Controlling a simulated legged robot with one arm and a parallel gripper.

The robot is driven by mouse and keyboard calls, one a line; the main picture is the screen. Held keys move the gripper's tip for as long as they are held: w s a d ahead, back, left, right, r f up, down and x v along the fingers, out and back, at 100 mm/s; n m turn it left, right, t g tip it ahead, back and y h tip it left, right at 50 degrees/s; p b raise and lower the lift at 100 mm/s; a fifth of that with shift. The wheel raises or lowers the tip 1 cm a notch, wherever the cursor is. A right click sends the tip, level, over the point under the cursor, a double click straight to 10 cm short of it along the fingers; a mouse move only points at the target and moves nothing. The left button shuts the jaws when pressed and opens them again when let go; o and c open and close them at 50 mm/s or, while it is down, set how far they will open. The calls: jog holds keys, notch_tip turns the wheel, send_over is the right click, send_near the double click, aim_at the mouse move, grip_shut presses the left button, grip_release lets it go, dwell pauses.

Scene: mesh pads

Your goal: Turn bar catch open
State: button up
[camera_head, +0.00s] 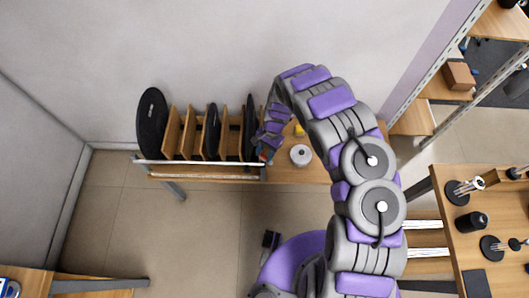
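A rack of upright wooden dividers (174,133) stands on a bench against the back wall. Black round pads stand in it: a large one (151,122) at the left end, one (213,128) in the middle and one (249,122) at the right. A pale bar (200,163) runs along the rack's front edge. My gripper (265,152) is at the bar's right end, beside the right pad. Small blue and orange-red bits show at its tip. I cannot make out the catch, whether the gripper touches it, or whether the fingers are open.
A white round lidded object (300,155) and a small yellow item (299,130) are on the bench right of my gripper. A table (476,240) with black-based tools stands at the right, below metal shelving (432,80). The floor (200,225) before the rack is clear.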

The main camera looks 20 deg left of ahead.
jog(key=c, duration=0.7)
jog(key=shift+o, duration=0.2)
jog(key=shift+w+a+r+n+h+p, duration=0.15)
jog(key=shift+n+h+p, duration=0.15)
jog(key=shift+n+p, duration=0.55)
jog(key=shift+a+n+h+p, duration=0.1)
jog(key=shift+n+h+p, duration=0.7)
jog(key=shift+n, duration=1.55)
jog(key=o, duration=1)
jog(key=shift+o, duration=0.2)
